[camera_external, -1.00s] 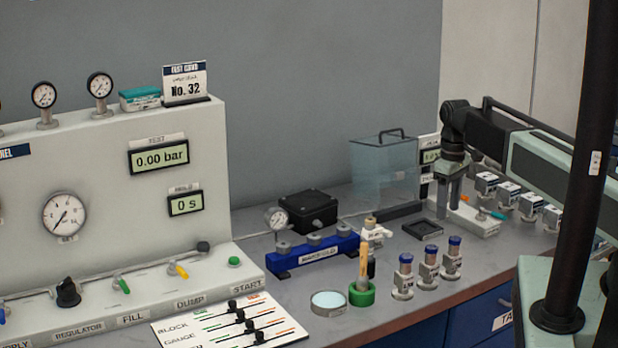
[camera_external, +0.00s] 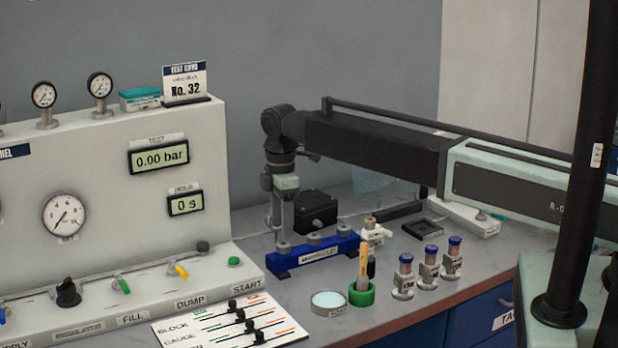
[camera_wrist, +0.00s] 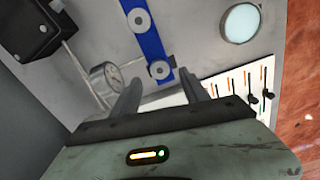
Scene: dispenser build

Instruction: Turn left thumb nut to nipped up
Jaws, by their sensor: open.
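The blue manifold block (camera_external: 320,256) lies on the bench with three grey round nuts along its top. The left thumb nut (camera_external: 284,248) is at its left end. My gripper (camera_external: 281,234) points straight down just above this nut, with its fingers apart and nothing held. In the wrist view, the blue block (camera_wrist: 149,44) runs down from the top edge. The nut at its near end (camera_wrist: 160,70) appears in front of the gap between my open fingers (camera_wrist: 165,90). I cannot tell whether a finger touches it. Another nut (camera_wrist: 138,18) shows farther along.
A small dial gauge (camera_wrist: 105,78) stands close beside my fingers. A black box (camera_external: 316,210) is behind the block. A green ring holder (camera_external: 361,295), a round dish (camera_external: 329,303) and several blue-capped fittings stand in front and right. The test panel (camera_external: 100,205) rises at left.

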